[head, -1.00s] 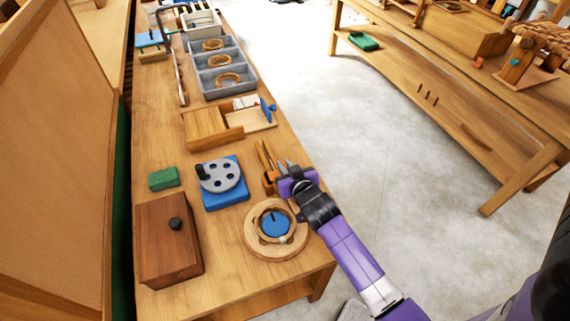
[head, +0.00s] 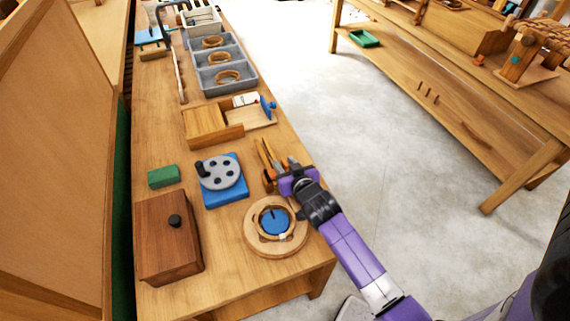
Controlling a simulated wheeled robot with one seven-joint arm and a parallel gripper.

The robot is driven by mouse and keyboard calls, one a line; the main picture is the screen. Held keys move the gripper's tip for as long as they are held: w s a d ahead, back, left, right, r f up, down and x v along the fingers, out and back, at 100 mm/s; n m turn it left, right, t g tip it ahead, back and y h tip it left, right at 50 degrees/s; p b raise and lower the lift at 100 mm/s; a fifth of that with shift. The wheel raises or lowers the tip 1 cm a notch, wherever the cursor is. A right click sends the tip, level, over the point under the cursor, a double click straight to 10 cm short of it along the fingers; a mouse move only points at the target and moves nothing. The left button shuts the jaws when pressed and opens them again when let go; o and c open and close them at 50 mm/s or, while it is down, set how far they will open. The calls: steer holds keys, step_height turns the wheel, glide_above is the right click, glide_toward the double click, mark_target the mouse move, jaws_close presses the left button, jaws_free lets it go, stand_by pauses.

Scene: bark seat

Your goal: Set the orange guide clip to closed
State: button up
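An orange part (head: 268,179), which looks like the orange guide clip, stands on the bench near its right edge, beside upright wooden prongs (head: 264,152). My gripper (head: 284,177) is at its right side, very close to it. My purple wrist hides part of the clip and the fingertips. I cannot tell whether the gripper touches the clip, whether its fingers are open, or whether the clip is open or closed.
A round wooden base with a blue disc (head: 275,222) lies just below my gripper. A grey dial on a blue block (head: 225,195), a brown lidded box (head: 168,238) and a green block (head: 163,177) stand left. A wooden sliding-lid box (head: 212,124) and grey tray (head: 222,75) lie farther back.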

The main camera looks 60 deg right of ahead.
steer(key=b+v, duration=0.1)
steer(key=v, duration=0.6)
steer(key=shift+s+a, duration=0.2)
steer(key=shift+s, duration=0.05)
stand_by(0.3)
steer(key=s+a+r+n+t+y, duration=0.2)
steer(key=s+a+r+n+t, duration=0.25)
steer(key=a+r, duration=0.45)
steer(key=s+a+r+n+y, duration=0.2)
steer(key=s+a+y, duration=0.3)
steer(key=s+a, duration=0.9)
steer(key=s+r+g, duration=0.1)
steer(key=s, duration=0.2)
steer(key=shift+s, duration=0.4)
